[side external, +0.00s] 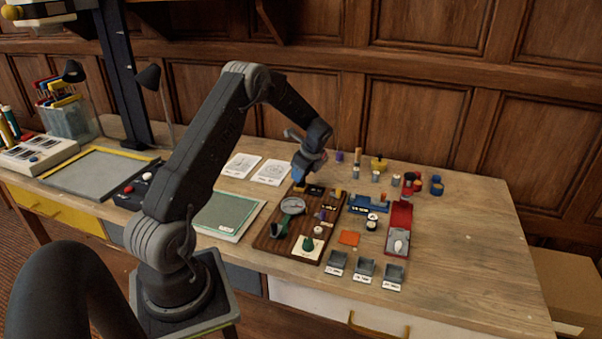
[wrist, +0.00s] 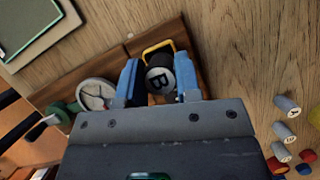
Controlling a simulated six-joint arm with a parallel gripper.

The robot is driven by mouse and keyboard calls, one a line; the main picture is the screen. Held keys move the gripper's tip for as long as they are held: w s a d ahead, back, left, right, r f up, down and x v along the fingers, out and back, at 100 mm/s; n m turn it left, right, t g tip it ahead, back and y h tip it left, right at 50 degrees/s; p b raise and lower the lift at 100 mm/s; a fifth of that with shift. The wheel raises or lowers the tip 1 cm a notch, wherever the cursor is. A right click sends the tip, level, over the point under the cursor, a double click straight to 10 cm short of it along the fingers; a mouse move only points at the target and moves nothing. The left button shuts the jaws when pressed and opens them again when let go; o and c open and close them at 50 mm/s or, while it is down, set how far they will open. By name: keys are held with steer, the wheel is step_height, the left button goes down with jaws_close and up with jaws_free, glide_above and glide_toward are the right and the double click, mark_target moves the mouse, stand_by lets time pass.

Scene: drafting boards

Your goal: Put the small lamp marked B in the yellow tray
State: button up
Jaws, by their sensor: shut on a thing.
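The small lamp marked B (wrist: 160,80) shows as a dark round body with a pale B on its grey end. My gripper (wrist: 157,76) is shut on it, with one blue finger on each side. A yellow rim (wrist: 158,45), apparently the yellow tray's, shows just beyond the lamp, partly hidden by it. I cannot tell whether the lamp touches the tray or hangs above it. In the side view my gripper (side external: 301,177) is low over the far left end of the brown wooden board (side external: 270,243), and the lamp is not clear there.
A round-faced tool with a green handle (side external: 291,207) lies on the board. Several small cylinders stand behind. The table's right end is clear.

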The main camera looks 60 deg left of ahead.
steer(key=shift+f, duration=0.75)
stand_by(0.7)
steer(key=o, duration=1.3)
steer(key=shift+r, duration=3.5)
